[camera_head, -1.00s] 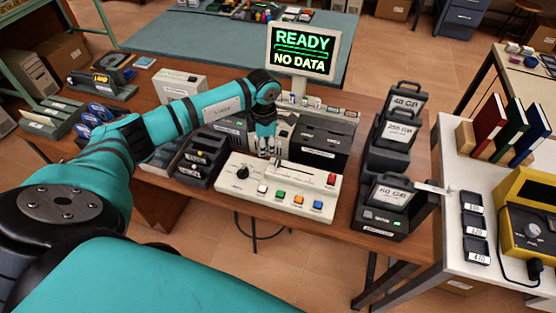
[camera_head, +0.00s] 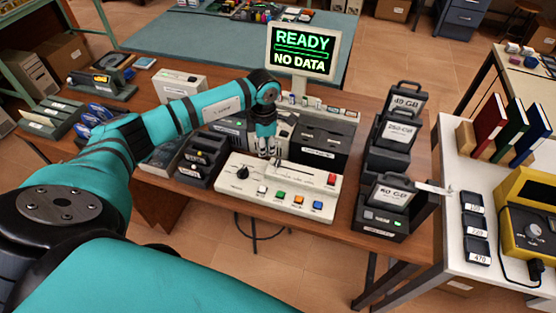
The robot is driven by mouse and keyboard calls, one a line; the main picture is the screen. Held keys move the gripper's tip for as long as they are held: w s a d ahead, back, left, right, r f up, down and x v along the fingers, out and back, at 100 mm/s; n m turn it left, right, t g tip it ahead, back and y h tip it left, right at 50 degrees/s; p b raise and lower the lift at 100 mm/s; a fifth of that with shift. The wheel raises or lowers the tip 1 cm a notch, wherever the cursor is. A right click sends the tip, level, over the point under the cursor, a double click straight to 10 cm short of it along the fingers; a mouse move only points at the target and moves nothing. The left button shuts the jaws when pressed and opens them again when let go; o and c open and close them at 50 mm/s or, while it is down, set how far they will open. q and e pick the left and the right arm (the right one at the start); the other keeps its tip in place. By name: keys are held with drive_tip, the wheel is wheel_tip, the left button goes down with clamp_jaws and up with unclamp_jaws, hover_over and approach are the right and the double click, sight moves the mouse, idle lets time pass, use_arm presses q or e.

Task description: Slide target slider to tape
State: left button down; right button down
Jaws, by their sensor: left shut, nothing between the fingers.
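A cream control panel (camera_head: 240,198) lies on the brown desk, with a black knob (camera_head: 243,172), a red slider or switch cap (camera_head: 331,179) at its right end and coloured buttons along its front. A slot runs across its upper part, with a small slider handle (camera_head: 278,162) near its left end. My left gripper (camera_head: 267,155) points down over the panel's back edge, shut and empty, just left of the handle. I cannot tell whether the fingertips touch it. A label reading "tape" is too small to make out. My right gripper is not in view.
A monitor (camera_head: 302,50) reading "READY NO DATA" stands behind the panel. A black box (camera_head: 320,142) is close behind, black trays (camera_head: 200,160) stand to the left, and drive docks with cartridges (camera_head: 384,205) to the right. A white table (camera_head: 452,150) is farther right.

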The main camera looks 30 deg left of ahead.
sight(277, 159)
use_arm(q)
drive_tip(key=shift+f+b, duration=1.55)
drive_tip(key=shift+f, duration=0.15)
drive_tip(key=shift+w+d, duration=0.2)
drive_tip(key=shift+d, duration=0.6)
drive_tip(key=shift+w+d, duration=0.2)
drive_tip(key=shift+d, duration=0.55)
drive_tip(key=shift+a, duration=0.1)
idle(0.4)
drive_tip(key=shift+a, duration=0.2)
drive_tip(key=shift+r, duration=0.1)
drive_tip(key=shift+s+r+p, duration=0.1)
drive_tip(key=shift+r+p, duration=1.8)
drive_tip(key=shift+r, duration=1.55)
drive_tip(key=shift+f, duration=0.1)
